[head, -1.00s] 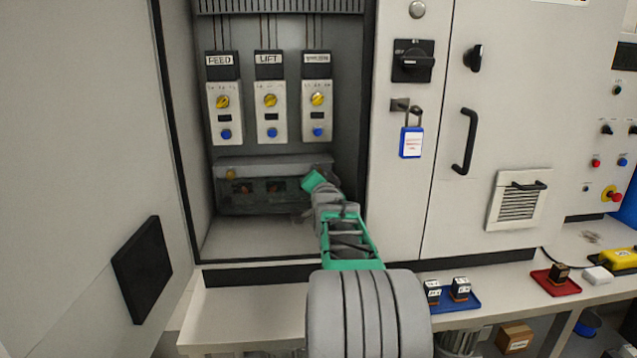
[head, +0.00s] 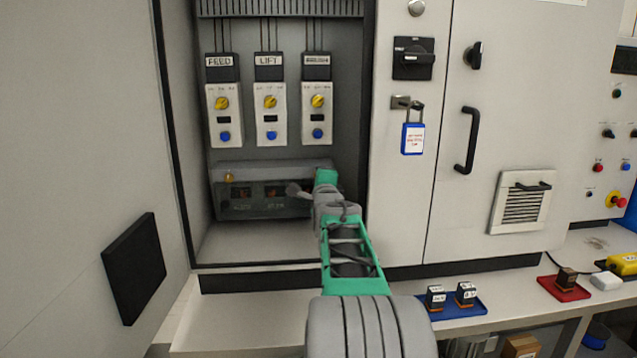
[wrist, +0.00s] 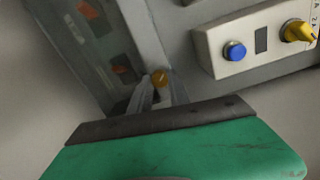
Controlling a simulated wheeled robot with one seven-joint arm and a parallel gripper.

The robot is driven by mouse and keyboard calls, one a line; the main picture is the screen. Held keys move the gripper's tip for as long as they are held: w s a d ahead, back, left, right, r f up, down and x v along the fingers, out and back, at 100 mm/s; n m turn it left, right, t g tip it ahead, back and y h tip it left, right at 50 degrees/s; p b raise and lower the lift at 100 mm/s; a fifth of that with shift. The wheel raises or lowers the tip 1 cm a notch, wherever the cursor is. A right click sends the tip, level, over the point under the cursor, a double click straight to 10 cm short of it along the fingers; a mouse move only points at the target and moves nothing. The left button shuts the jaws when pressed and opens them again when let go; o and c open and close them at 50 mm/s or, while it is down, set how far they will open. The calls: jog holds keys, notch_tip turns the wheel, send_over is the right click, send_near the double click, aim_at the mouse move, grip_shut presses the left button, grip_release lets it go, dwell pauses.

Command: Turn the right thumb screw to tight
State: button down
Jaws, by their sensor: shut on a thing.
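The right thumb screw (wrist: 159,77) is a small brass-yellow knob at the edge of the clear-fronted box, seen in the wrist view. My gripper (wrist: 157,93) has its two narrow fingers shut on it. In the head view my gripper (head: 296,189) reaches to the right part of the box (head: 218,207), and the right thumb screw is hidden behind it and my wrist. The left thumb screw (head: 230,177) shows as a brass knob at the box's upper left. I cannot tell how tight either screw is.
Above the box, three modules with yellow knobs and blue buttons hang in the cabinet; one is the FEED module (head: 223,115). The open cabinet door (head: 90,130) is at the left. A blue padlock tag (head: 413,139) hangs at the right. The cabinet floor (head: 260,240) is clear.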

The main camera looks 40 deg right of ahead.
jog(key=shift+m+b, duration=0.75)
jog(key=shift+m, duration=3.45)
jog(key=c, duration=1.2)
grip_release()
jog(key=shift+c, duration=0.2)
jog(key=v, duration=0.7)
jog(key=shift+s+a, duration=0.25)
jog(key=shift+s, duration=0.05)
